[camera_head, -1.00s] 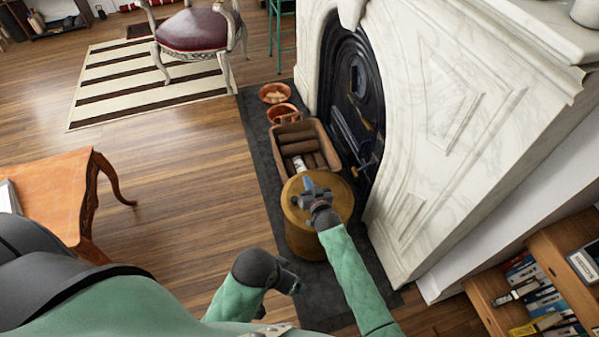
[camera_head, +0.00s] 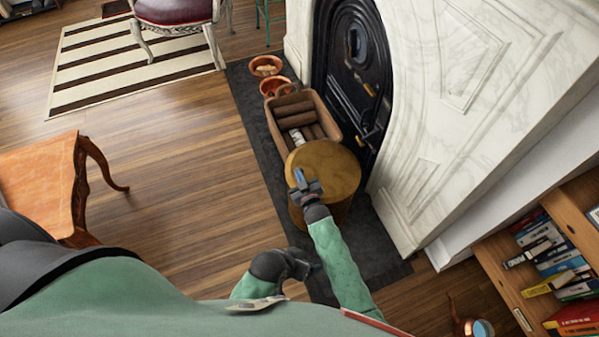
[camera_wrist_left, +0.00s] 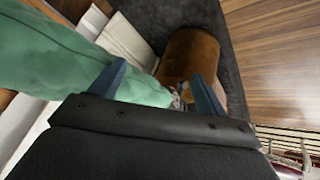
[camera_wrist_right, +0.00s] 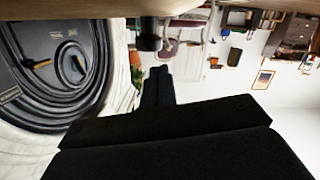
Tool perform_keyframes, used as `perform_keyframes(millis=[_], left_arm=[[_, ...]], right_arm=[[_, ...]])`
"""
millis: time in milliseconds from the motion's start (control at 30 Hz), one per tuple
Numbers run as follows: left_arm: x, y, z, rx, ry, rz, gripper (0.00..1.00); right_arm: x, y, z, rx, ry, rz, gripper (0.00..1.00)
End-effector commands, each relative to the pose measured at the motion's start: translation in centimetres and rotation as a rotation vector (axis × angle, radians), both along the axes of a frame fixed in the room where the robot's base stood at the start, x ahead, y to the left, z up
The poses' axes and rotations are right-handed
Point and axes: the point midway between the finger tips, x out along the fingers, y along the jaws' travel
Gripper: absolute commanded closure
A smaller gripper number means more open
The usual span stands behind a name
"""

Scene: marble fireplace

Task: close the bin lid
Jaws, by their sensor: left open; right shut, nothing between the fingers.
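The bin (camera_head: 336,212) is a round brass-coloured drum on the dark hearth slab. Its flat round lid (camera_head: 325,170) lies over the top; I cannot tell whether it is fully seated. My right gripper (camera_head: 299,178) is shut and empty over the left edge of the lid; contact is unclear. It also shows in the right wrist view (camera_wrist_right: 157,86), with a brown edge at the top of that picture. My left gripper (camera_wrist_left: 165,85) is open and empty, with the bin beyond its fingers in the left wrist view (camera_wrist_left: 190,55).
A wooden crate of logs (camera_head: 280,140) stands directly behind the bin, with copper pots (camera_head: 266,66) beyond. The marble fireplace (camera_head: 440,130) is close on the right. A bookshelf (camera_head: 500,270) stands at lower right, a wooden table (camera_head: 40,180) at left. Open floor lies between.

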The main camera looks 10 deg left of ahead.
Motion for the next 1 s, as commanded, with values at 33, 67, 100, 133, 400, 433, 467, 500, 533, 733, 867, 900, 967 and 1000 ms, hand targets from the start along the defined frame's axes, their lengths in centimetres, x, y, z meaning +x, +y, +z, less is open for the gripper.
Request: perform_keyframes(millis=[33,67,100,133,400,433,467,500,533,733,867,900,967,1000], left_arm=[[0.1,-0.3,-3.1,-0.005,-0.012,0.007,0.20],[0.1,-0.4,-4.3,-0.007,-0.023,0.012,0.20],[0.2,-0.4,-5.8,-0.009,-0.035,0.016,0.20],[0.1,-0.5,-6.9,-0.011,-0.044,0.020,0.20],[-0.3,-0.5,-13.7,-0.021,-0.110,0.045,0.20],[-0.4,-0.4,-14.1,-0.022,-0.115,0.047,0.20],[-0.4,-0.4,-14.6,-0.022,-0.119,0.048,0.20],[-0.5,-0.4,-15.1,-0.022,-0.125,0.051,0.20],[-0.6,-0.4,-15.5,-0.023,-0.128,0.052,0.20],[-0.8,-0.3,-16.8,-0.025,-0.143,0.058,0.20],[-0.8,-0.3,-17.0,-0.025,-0.145,0.059,0.20],[-0.9,-0.3,-17.1,-0.025,-0.145,0.059,0.20],[-0.9,-0.3,-17.1,-0.025,-0.145,0.059,0.20],[-0.9,-0.3,-17.1,-0.025,-0.145,0.059,0.20]], right_arm=[[-0.5,1.2,-1.0,-0.009,-0.012,0.005,1.00],[-0.6,1.2,-1.3,-0.018,-0.018,0.005,1.00],[-0.6,1.3,-1.8,-0.032,-0.026,0.005,1.00],[-0.7,1.4,-2.1,-0.039,-0.032,0.005,1.00],[-0.9,1.8,-4.5,-0.064,-0.047,0.006,1.00],[-0.9,1.8,-4.7,-0.064,-0.047,0.006,1.00],[-1.0,1.8,-4.9,-0.064,-0.047,0.006,1.00],[-1.0,1.8,-5.1,-0.064,-0.047,0.006,1.00],[-1.0,1.8,-5.2,-0.064,-0.047,0.006,1.00],[-1.1,1.9,-5.8,-0.064,-0.047,0.005,1.00],[-1.1,1.8,-5.9,-0.065,-0.046,0.004,1.00],[-1.1,1.8,-6.0,-0.065,-0.046,0.005,1.00],[-1.1,1.8,-6.0,-0.065,-0.045,0.005,1.00],[-1.1,1.8,-6.0,-0.066,-0.044,0.005,1.00]])
